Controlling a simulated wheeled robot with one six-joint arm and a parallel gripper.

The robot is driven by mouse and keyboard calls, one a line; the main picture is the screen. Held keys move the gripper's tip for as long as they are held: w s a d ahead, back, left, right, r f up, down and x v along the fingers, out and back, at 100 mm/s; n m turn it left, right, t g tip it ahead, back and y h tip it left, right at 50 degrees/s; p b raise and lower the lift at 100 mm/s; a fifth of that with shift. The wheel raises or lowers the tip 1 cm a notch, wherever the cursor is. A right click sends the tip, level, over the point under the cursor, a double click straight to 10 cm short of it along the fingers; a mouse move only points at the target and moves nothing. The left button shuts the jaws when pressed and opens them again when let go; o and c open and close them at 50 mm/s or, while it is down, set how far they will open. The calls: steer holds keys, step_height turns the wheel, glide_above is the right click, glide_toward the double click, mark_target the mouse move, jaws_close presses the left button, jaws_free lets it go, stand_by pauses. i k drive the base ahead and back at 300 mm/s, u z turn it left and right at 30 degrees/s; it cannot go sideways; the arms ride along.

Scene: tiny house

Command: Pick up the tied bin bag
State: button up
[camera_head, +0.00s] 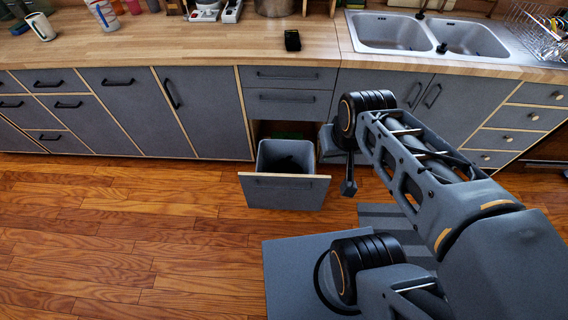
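A grey bin (309,151) stands in a pulled-out drawer under the counter. Inside it is a dark shape (288,164), low down, which may be the bin bag; I cannot make out a knot or its outline. My gripper (348,188) hangs at the end of my arm, to the right of the bin and apart from it. It is small and dark here, and its fingers cannot be told apart.
The drawer's grey front (283,190) juts out over the wooden floor (120,225). Above are a wooden counter (200,40), a small black object (292,40) on it and a double sink (395,35). The floor left of the drawer is clear.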

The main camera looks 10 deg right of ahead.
mark_target(284, 166)
steer(key=u, duration=0.1)
steer(key=i, duration=0.3)
steer(key=u, duration=0.1)
steer(key=k, duration=0.95)
steer(key=u, duration=1.25)
steer(key=i, duration=1.65)
steer(key=z, duration=0.9)
steer(key=i, duration=0.35)
steer(key=z, duration=0.3)
